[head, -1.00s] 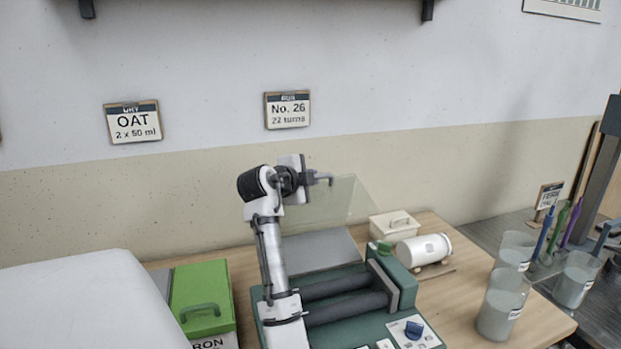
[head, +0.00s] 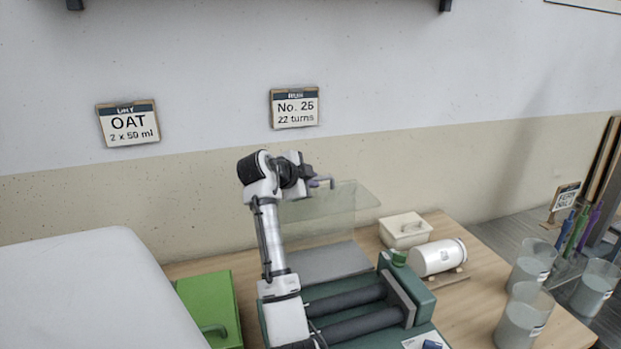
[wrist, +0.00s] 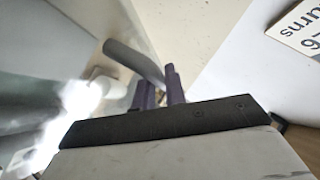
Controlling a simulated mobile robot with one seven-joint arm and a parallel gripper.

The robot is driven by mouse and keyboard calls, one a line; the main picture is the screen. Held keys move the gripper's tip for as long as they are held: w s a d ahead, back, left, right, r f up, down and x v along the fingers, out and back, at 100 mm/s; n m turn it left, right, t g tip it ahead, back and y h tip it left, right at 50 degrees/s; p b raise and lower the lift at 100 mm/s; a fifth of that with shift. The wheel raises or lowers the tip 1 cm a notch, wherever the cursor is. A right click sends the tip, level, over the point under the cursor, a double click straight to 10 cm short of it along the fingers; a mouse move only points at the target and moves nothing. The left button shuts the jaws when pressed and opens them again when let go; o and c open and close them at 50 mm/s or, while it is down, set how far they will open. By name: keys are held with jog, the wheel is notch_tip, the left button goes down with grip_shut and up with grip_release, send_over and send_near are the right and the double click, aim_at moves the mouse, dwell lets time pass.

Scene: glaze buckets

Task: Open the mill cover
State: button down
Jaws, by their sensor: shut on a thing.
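The mill (head: 421,287) is a green machine with two dark rollers (head: 345,298) on the wooden table. Its clear mill cover (head: 318,222) stands raised behind the rollers, and the rollers lie uncovered. My gripper (head: 322,183) is at the cover's upper edge, in front of the wall. In the wrist view, my purple fingers (wrist: 159,92) are shut at a grey bar-like handle (wrist: 133,58). The exact contact is partly hidden by my dark gripper body.
A white jar (head: 438,256) lies on a wooden rest beside a lidded cream box (head: 405,230). Cloudy beakers (head: 523,318) stand at the right. A green bin (head: 208,304) and a large white surface (head: 95,290) are at the left.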

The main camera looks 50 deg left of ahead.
jog(key=c, duration=1.5)
grip_release()
jog(key=shift+f, duration=0.1)
jog(key=shift+o, duration=0.2)
jog(key=shift+s, duration=0.1)
jog(key=shift+s+d+b, duration=0.1)
jog(key=shift+s+b, duration=0.2)
jog(key=shift+s, duration=0.05)
jog(key=b+v, duration=0.1)
jog(key=v, duration=0.2)
jog(key=b+v, duration=0.1)
jog(key=v, duration=0.3)
jog(key=shift+w+r, duration=0.25)
jog(key=shift+r, duration=0.05)
